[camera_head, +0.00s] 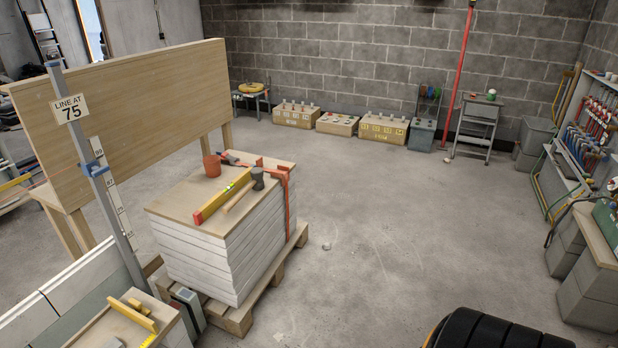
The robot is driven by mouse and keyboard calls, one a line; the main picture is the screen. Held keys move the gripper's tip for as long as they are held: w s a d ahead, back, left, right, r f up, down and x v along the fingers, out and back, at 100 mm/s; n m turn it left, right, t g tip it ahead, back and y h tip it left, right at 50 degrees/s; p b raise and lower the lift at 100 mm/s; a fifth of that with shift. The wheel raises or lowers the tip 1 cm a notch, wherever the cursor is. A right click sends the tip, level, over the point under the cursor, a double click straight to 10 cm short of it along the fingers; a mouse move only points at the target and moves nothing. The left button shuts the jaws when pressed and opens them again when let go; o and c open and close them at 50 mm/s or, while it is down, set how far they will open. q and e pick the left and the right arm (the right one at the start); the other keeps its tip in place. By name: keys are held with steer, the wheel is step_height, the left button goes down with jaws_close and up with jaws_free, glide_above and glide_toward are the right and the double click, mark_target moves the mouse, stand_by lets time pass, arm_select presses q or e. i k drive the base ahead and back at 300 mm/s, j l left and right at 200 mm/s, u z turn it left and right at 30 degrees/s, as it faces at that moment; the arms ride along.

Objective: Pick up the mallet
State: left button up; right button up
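The mallet has a dark head (258,178) and a pale wooden handle (239,197). It lies on the board (178,206) on top of a stack of pale slabs (215,260), left of the picture's middle. The handle points down and left from the head, beside a yellow and red spirit level (221,196). A red clamp or bar (285,185) is at the board's right edge, just right of the head.
A red-brown pot (212,166) stands on the board's far side. The stack rests on a wooden pallet (236,319). A marked post (98,170) stands to its left, before a tall wooden panel (130,100). Open concrete floor (400,235) lies to the right.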

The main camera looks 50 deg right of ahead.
mark_target(257, 183)
steer(key=z, duration=1.15)
steer(key=u, duration=1.95)
steer(key=z, duration=1.95)
steer(key=i+u, duration=0.2)
steer(key=i, duration=1.35)
